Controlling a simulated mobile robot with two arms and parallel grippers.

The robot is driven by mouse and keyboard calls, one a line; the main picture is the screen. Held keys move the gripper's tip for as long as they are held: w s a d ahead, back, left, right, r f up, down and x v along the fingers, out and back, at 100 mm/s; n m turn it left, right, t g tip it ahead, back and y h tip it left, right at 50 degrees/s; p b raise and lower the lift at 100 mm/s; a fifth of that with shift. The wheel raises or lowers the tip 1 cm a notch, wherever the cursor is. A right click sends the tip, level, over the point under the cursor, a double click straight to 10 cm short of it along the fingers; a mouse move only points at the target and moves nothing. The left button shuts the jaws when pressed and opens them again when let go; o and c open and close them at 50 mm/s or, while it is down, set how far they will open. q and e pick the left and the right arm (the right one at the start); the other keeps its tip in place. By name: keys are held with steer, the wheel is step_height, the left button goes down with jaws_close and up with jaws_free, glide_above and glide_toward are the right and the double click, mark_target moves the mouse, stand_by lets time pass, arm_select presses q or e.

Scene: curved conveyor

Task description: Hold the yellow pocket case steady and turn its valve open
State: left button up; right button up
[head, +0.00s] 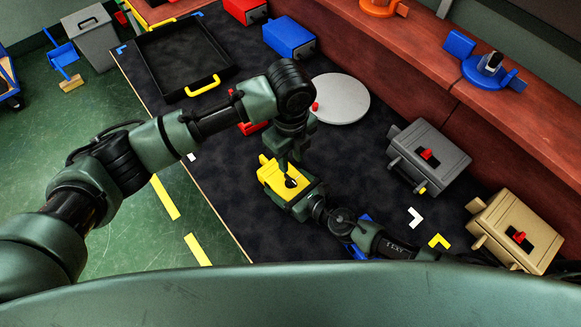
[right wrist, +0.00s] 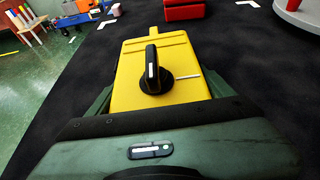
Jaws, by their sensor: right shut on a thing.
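The yellow pocket case (head: 272,172) lies on the dark mat near the middle of the head view. My right gripper (head: 303,198) is shut on it; in the right wrist view its fingers lie along both sides of the case (right wrist: 130,62). A black valve knob (right wrist: 152,72) stands on the case's top. The knob's white stripe is crosswise to the white line (right wrist: 188,77) on the case to its right. My left gripper (head: 290,165) points down over the valve in the head view. It does not show in the right wrist view, and its fingers are too small and dark to read.
A black tray (head: 160,85) with yellow handles lies at the back left. A round grey disc (head: 342,105), a blue case (head: 290,38), a grey case (head: 428,155) and a tan case (head: 515,230) stand around. A brown ledge (head: 440,70) borders the right side.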

arm_select(q)
steer(key=shift+r, duration=1.65)
arm_select(e)
steer(key=o, duration=1.8)
